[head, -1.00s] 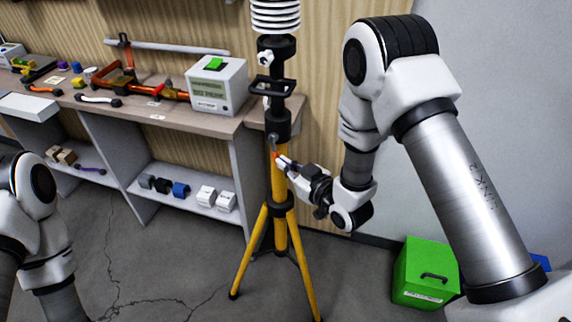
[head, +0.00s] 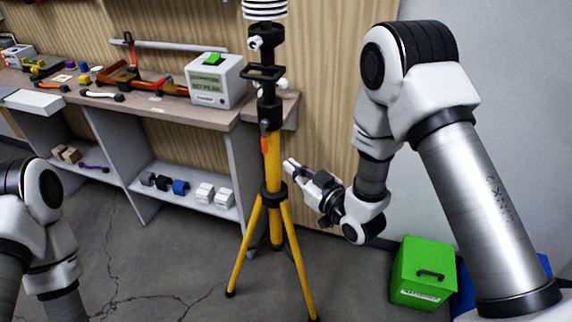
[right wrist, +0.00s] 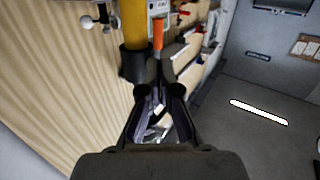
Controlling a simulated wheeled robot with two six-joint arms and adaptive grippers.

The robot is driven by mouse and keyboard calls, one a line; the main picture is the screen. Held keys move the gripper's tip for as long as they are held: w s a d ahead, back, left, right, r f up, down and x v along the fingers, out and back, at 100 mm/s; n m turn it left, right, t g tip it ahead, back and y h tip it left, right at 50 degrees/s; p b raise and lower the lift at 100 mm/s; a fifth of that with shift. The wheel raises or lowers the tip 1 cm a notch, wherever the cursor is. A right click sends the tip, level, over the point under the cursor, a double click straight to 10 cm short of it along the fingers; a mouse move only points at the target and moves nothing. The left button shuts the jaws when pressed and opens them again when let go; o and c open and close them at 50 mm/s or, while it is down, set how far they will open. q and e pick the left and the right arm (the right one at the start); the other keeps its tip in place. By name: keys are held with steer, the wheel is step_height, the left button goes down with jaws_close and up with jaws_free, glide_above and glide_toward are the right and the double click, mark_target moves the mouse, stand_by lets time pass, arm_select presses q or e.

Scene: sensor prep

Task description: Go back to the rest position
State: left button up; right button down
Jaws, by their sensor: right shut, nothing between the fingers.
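My right gripper (head: 288,166) is shut and empty in the head view, a little to the right of the yellow tripod (head: 274,170) and apart from it. In the right wrist view its fingers (right wrist: 160,108) are closed together, with the yellow post (right wrist: 132,45) and an orange piece (right wrist: 158,34) beyond them. The same orange piece shows on the post in the head view (head: 264,146). My left arm shows at the left edge of the head view; its gripper is out of the picture.
A workbench (head: 170,103) with tools and a white box (head: 214,80) stands behind and left of the tripod. A green case (head: 422,274) sits on the floor at the lower right. Bare floor lies around the tripod legs.

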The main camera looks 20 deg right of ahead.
steer(key=s+d+f+m+g+h+p, duration=0.1)
steer(key=s+f+g, duration=0.2)
steer(key=s+f, duration=0.4)
steer(key=s+d+f+g+h+p, duration=0.1)
steer(key=s+f+g+h, duration=0.15)
steer(key=s+f, duration=0.5)
arm_select(q)
steer(key=shift+w+a+r, duration=0.2)
steer(key=shift+w+r, duration=0.55)
steer(key=shift+r, duration=0.05)
arm_select(e)
steer(key=s+d+f+m+g+h, duration=0.1)
steer(key=s+d+f+m+g, duration=0.1)
steer(key=s+f+g, duration=0.3)
steer(key=s+d+f+m+g+h, duration=0.2)
steer(key=s+f+g, duration=0.3)
steer(key=s, duration=0.6)
steer(key=shift+s+d+f+g, duration=0.15)
steer(key=shift+d+f+g, duration=0.25)
steer(key=shift+d, duration=0.5)
